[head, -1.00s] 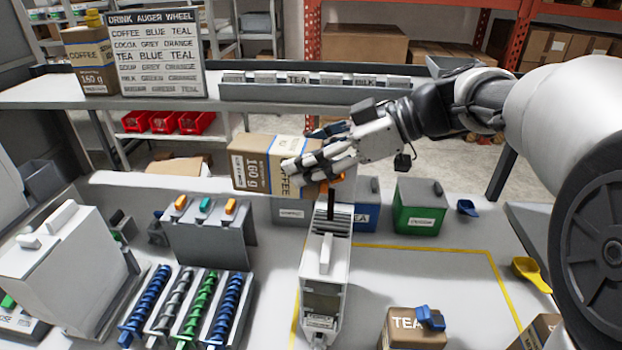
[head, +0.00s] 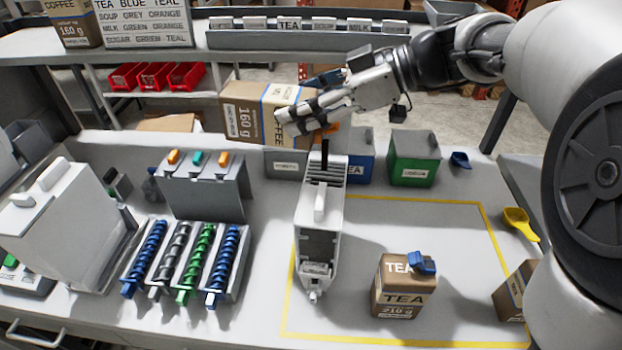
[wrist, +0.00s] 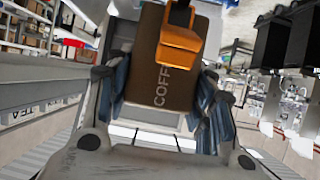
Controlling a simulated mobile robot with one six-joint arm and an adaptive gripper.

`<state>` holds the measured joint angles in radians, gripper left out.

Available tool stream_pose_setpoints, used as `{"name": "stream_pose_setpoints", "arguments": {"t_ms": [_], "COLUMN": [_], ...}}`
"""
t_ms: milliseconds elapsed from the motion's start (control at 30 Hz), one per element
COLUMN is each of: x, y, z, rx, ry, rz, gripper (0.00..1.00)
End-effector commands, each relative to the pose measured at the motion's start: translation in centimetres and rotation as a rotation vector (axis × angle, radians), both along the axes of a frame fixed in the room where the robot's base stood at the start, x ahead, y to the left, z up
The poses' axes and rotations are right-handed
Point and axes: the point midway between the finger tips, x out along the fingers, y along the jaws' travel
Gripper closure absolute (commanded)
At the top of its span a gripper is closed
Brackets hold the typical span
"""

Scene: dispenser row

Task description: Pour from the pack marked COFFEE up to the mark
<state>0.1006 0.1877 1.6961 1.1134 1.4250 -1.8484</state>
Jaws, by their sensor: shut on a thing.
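The brown COFFEE pack (head: 246,112), marked 160 g with a blue and white band, is in my gripper (head: 312,122). It is held on its side above the white dispenser canister (head: 320,225), which stands on the bench. In the wrist view the pack (wrist: 160,75) sits between the two fingers, with an orange piece (wrist: 180,42) by its end. A dark spout or stream at the orange piece reaches down to the canister's top; I cannot tell which. The fill mark and the level inside the canister are not readable.
A TEA pack (head: 400,290) with a blue clip stands inside the yellow outline. Several coloured augers (head: 190,255) lie in a rack at left. Blue and green boxes (head: 414,158) stand behind. A yellow scoop (head: 520,224) lies at right.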

Motion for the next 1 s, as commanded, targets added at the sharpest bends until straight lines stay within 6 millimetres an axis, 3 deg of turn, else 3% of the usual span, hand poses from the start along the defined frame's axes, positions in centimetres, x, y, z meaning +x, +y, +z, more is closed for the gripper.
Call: {"name": "stream_pose_setpoints", "arguments": {"t_ms": [1000], "x": [-0.01], "y": [-0.12], "z": [-0.11], "rx": [0.028], "ry": [-0.005], "rz": [0.001], "gripper": [0.89]}}
